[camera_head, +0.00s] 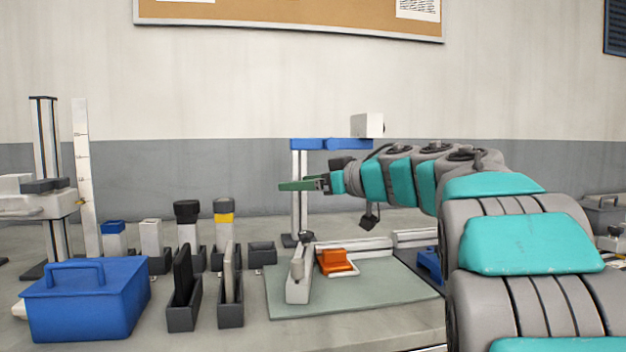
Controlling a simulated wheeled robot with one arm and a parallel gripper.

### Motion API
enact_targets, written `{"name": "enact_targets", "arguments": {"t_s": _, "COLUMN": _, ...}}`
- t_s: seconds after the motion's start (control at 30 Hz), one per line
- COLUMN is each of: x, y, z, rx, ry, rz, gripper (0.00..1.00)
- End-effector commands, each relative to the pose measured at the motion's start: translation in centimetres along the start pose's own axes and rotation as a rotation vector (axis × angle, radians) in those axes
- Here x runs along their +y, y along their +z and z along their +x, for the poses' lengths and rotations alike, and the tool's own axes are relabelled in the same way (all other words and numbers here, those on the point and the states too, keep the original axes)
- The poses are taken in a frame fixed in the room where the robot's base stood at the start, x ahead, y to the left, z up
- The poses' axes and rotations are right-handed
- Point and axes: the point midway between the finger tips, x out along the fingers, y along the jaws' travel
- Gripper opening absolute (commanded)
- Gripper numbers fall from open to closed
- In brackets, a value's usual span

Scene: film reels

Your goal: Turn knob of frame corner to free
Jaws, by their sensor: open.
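A light grey L-shaped frame (361,245) lies on the grey-green mat, with its corner toward the back left. I cannot tell which way either is turned. An orange block (337,261) sits inside the corner. My gripper (290,185) is open and empty, its green fingers pointing left. It is held in the air above the frame, in front of a grey post, apart from the knobs.
The mat (375,290) has free room at its right front. A blue box with a handle (85,298) and several dark holders with upright tools (183,300) stand to the left. A post with a blue arm (299,205) stands behind the frame. A blue piece (428,264) lies at the right.

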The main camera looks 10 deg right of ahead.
Motion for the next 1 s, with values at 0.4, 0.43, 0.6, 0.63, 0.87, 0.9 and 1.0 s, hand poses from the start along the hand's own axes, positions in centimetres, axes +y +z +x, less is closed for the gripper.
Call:
{"name": "enact_targets", "arguments": {"t_s": 0.4, "x": 6.2, "y": 11.3, "z": -0.6, "rx": -0.253, "ry": 0.109, "rz": 0.108, "gripper": 0.78}}
{"name": "enact_targets", "arguments": {"t_s": 0.43, "x": 6.2, "y": 11.4, "z": -0.2, "rx": -0.252, "ry": 0.108, "rz": 0.108, "gripper": 0.78}}
{"name": "enact_targets", "arguments": {"t_s": 0.6, "x": 6.4, "y": 11.9, "z": 2.4, "rx": -0.249, "ry": 0.108, "rz": 0.103, "gripper": 0.78}}
{"name": "enact_targets", "arguments": {"t_s": 0.63, "x": 6.4, "y": 12.0, "z": 2.9, "rx": -0.249, "ry": 0.108, "rz": 0.102, "gripper": 0.78}}
{"name": "enact_targets", "arguments": {"t_s": 0.87, "x": 6.7, "y": 12.8, "z": 5.5, "rx": -0.25, "ry": 0.108, "rz": 0.105, "gripper": 0.78}}
{"name": "enact_targets", "arguments": {"t_s": 0.9, "x": 6.7, "y": 12.8, "z": 5.7, "rx": -0.249, "ry": 0.108, "rz": 0.105, "gripper": 0.78}}
{"name": "enact_targets", "arguments": {"t_s": 1.0, "x": 6.8, "y": 12.8, "z": 6.1, "rx": -0.248, "ry": 0.11, "rz": 0.104, "gripper": 0.78}}
